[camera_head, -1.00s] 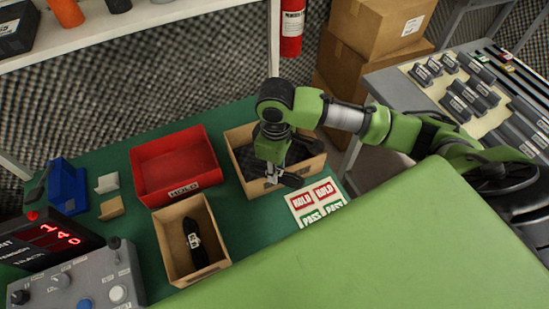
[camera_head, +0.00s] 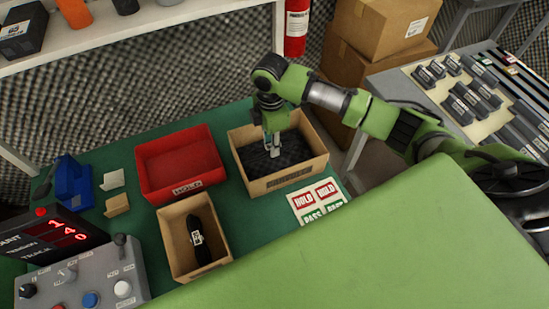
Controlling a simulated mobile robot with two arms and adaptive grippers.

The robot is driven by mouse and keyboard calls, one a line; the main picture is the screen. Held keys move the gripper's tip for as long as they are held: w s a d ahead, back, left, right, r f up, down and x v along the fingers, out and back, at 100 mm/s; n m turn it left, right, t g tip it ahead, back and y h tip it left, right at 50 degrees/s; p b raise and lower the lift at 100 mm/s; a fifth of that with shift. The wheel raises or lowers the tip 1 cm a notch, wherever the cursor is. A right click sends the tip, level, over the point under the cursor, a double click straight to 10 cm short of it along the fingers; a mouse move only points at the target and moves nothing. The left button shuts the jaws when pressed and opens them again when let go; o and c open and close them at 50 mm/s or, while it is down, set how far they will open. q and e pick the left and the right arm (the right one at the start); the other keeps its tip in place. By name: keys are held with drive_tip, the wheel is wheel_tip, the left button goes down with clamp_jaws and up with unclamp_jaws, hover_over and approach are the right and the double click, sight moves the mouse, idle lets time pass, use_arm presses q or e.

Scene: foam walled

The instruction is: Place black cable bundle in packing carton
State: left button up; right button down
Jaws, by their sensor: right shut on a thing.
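A black cable bundle (camera_head: 199,240) with a white label lies lengthwise in the small open carton (camera_head: 168,247) at the front. A larger open carton (camera_head: 291,178) stands behind and to the right, with dark, textured contents across its floor. My right gripper (camera_head: 272,150) reaches straight down inside this larger carton. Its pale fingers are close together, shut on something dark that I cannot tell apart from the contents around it. My left gripper is not in view.
A red bin (camera_head: 181,164) stands left of the larger carton. A label sheet (camera_head: 317,202) lies in front of it. A control box (camera_head: 83,279), a display (camera_head: 52,236) and a blue item (camera_head: 73,183) are at left. Green table shows between them.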

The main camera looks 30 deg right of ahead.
wheel_tip(320, 180, down, 8)
drive_tip(key=shift+r, duration=0.1)
idle(0.4)
drive_tip(key=shift+f, duration=0.7)
drive_tip(key=c, duration=1.7)
unclamp_jaws()
wheel_tip(320, 180, up, 13)
drive_tip(key=shift+r, duration=0.15)
